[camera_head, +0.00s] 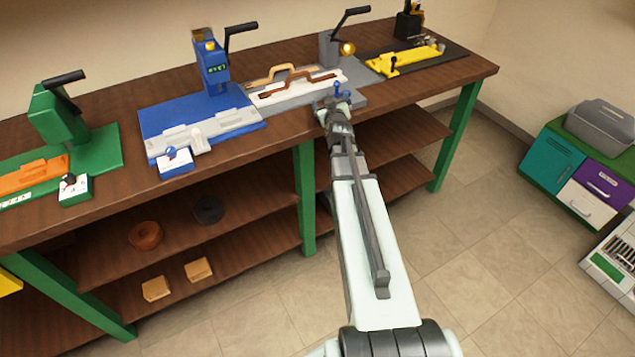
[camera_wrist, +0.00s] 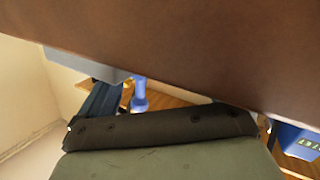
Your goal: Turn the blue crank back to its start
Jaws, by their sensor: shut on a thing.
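The blue crank (camera_head: 338,91) stands at the front right of the grey station on the workbench, in the head view. My gripper (camera_head: 335,105) is at the crank, shut on it; the arm hides most of the contact. In the wrist view a blue upright piece, apparently the crank (camera_wrist: 139,96), shows beside a dark part of my gripper. The fingertips are not clear there. How far the crank is turned cannot be told. The grey station's base (camera_head: 280,99) carries a brown and white saddle-like part (camera_head: 300,86).
A blue press (camera_head: 213,65) with its base is left of the grey station, with a green press (camera_head: 55,115) further left. A yellow fixture (camera_head: 408,60) is to the right. Grey column with black lever (camera_head: 330,48) stands behind.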

